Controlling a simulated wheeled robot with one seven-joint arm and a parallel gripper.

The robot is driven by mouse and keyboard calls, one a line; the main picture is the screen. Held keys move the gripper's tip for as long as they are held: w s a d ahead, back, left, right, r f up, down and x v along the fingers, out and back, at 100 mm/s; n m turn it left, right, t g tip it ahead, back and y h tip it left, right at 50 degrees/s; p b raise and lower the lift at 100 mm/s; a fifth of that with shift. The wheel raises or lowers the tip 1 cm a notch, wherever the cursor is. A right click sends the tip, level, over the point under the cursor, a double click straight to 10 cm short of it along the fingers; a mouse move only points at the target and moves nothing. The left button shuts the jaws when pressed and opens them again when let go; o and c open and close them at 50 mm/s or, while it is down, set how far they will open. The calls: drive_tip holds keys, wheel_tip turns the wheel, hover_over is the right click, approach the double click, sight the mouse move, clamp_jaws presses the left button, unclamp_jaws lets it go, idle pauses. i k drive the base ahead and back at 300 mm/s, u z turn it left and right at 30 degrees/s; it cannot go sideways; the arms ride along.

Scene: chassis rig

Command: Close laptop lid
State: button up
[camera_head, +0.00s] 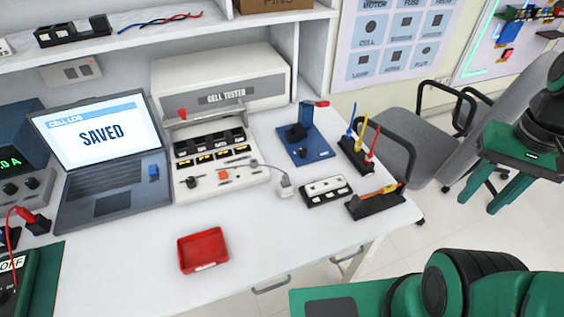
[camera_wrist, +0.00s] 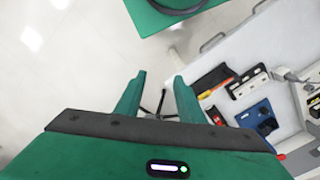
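The laptop (camera_head: 104,157) stands open on the left part of the white bench, its lid upright and tilted back. Its screen (camera_head: 99,133) reads "SAVED" under a "CELL LOG" bar. The laptop does not show in the wrist view.
The cell tester (camera_head: 222,120) stands just right of the laptop. A red tray (camera_head: 203,249) lies in front on the bench. A blue stand (camera_head: 305,145), a white-topped strip (camera_head: 326,190) and tool holders lie to the right. A grey chair (camera_head: 420,140) stands beyond the bench.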

sight(83, 134)
drive_tip(key=u, duration=1.55)
drive_tip(key=k, duration=1.15)
drive_tip(key=u, duration=0.55)
drive_tip(key=i, duration=1.45)
drive_tip(key=z, duration=0.4)
